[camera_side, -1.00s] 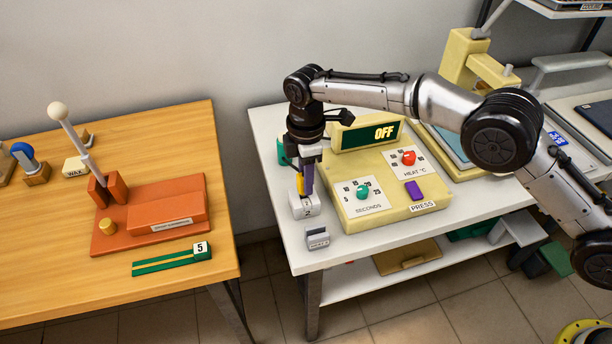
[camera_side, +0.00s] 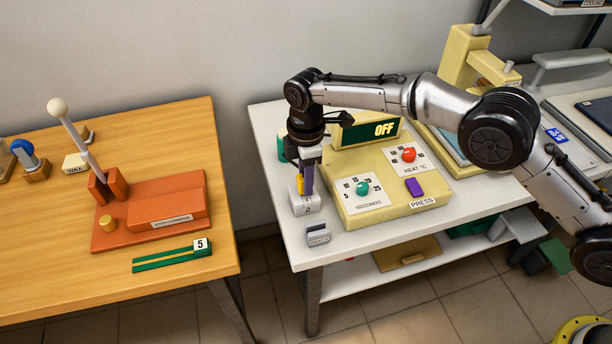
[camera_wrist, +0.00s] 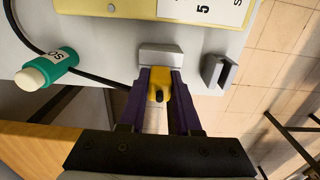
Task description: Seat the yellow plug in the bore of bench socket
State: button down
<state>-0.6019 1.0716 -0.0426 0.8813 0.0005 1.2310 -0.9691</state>
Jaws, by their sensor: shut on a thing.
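The yellow plug (camera_side: 300,186) is upright between the purple fingers of my gripper (camera_side: 306,182). In the wrist view the plug (camera_wrist: 158,80) is clasped by both fingers, with a dark tip facing the camera. My gripper is shut on it, pointing down. The plug's lower end meets the block's top in the side view. The bore is hidden, and I cannot tell how deep the plug sits. The block also shows in the wrist view (camera_wrist: 160,52), partly behind the fingers.
A cream control box (camera_side: 388,195) with dials and an OFF display stands close to the right. A small grey slotted block (camera_side: 318,236) is at the bench's front edge. A green cylinder (camera_wrist: 48,68) with a cable lies behind. An orange press (camera_side: 150,215) is on the wooden table.

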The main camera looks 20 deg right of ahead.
jog(key=shift+f, duration=0.2)
jog(key=c, duration=0.5)
grip_release()
jog(key=o, duration=0.5)
jog(key=shift+r, duration=0.15)
jog(key=shift+r, duration=3.35)
notch_tip(320, 180, up, 8)
jog(key=shift+f, duration=0.2)
